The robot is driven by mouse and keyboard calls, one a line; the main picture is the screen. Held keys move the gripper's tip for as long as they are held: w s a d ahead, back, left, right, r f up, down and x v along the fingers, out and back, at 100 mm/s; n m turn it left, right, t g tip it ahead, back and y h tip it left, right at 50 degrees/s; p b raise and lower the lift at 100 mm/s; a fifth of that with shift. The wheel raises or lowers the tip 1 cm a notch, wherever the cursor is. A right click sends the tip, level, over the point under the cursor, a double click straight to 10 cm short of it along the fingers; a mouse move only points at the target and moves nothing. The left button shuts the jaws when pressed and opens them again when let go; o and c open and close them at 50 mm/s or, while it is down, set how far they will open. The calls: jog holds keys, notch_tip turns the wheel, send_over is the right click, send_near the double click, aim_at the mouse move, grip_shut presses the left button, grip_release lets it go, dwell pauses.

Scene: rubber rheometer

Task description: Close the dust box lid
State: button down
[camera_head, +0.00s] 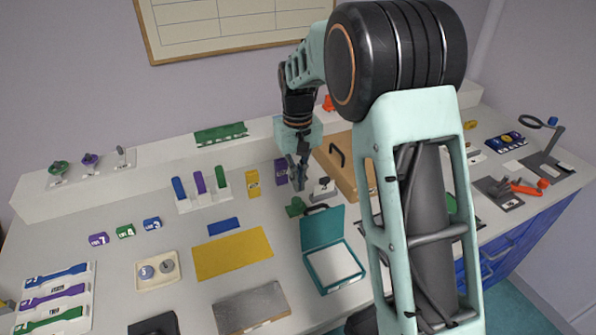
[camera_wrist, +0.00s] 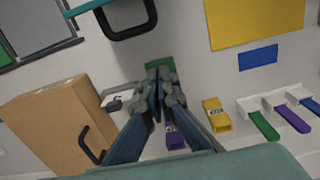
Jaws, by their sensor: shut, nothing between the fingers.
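The dust box (camera_head: 332,267) is a teal tray with a pale inside, right of the yellow mat. Its teal lid (camera_head: 322,228) stands open, raised at the back edge, with a dark handle (camera_head: 316,208) behind its top. The lid's handle also shows at the top of the wrist view (camera_wrist: 127,28). My gripper (camera_head: 300,184) is shut and empty, behind the lid and above the bench, apart from it. In the wrist view the closed fingertips (camera_wrist: 158,76) are over a small green block (camera_wrist: 160,64).
A wooden case (camera_head: 357,185) with a black handle stands right of my gripper, partly hidden by my arm. A small metal-topped item (camera_head: 323,188) sits between them. Left are a yellow mat (camera_head: 233,253), a blue block (camera_head: 223,226) and a yellow block (camera_head: 253,183). My arm hides the bench's right middle.

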aim_at(318, 223)
jog(key=shift+s+d+f+p, duration=0.3)
jog(key=shift+s+d+f, duration=0.05)
jog(key=shift+s+f, duration=0.5)
jog(key=shift+s+d+f+p, duration=0.25)
jog(key=shift+s+d+f, duration=0.1)
jog(key=shift+s+f, duration=0.45)
jog(key=shift+s+r, duration=0.1)
jog(key=shift+r, duration=0.05)
jog(key=shift+b, duration=0.35)
